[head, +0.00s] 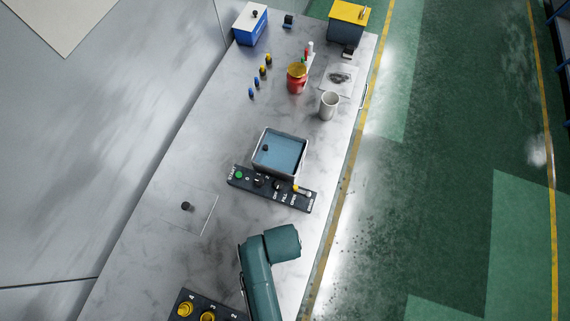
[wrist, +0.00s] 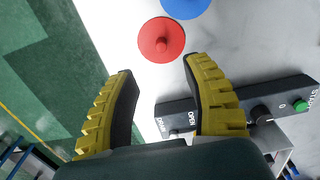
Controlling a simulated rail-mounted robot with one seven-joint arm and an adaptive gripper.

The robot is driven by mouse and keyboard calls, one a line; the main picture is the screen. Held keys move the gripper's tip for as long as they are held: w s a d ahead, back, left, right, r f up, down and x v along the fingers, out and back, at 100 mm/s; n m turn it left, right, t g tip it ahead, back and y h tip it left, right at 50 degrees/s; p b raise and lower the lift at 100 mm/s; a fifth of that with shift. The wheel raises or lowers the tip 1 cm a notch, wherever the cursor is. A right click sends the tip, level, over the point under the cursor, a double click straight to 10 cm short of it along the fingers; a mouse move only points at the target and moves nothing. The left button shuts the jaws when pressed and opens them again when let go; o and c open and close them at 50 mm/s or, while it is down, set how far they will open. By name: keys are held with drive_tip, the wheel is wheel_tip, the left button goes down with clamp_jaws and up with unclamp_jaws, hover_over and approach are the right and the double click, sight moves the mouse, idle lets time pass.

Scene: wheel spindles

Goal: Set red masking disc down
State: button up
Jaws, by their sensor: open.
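The red masking disc (wrist: 161,40) shows in the wrist view as a flat round disc with a small central knob. It lies on the pale marbled bench, just beyond my fingertips. My gripper (wrist: 159,68) is open, with its two yellow, dark-padded fingers spread apart and nothing between them. Part of a blue disc (wrist: 186,6) shows at the top edge, close beside the red one. In the head view I cannot make out the red disc or my fingers; my arm covers part of the bench there.
A dark control panel (head: 272,188) lies beside a blue-floored tray (head: 301,147). A thin plate with a dark knob (head: 185,206) lies left. A numbered panel with yellow knobs (head: 207,317) is at the bottom. A mug (head: 329,106) and a red jar (head: 296,86) stand farther back.

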drive_tip(key=f, duration=1.1)
drive_tip(key=shift+w+d+f+b, duration=0.1)
drive_tip(key=shift+w+d+b, duration=0.05)
drive_tip(key=shift+w+b, duration=0.2)
clamp_jaws()
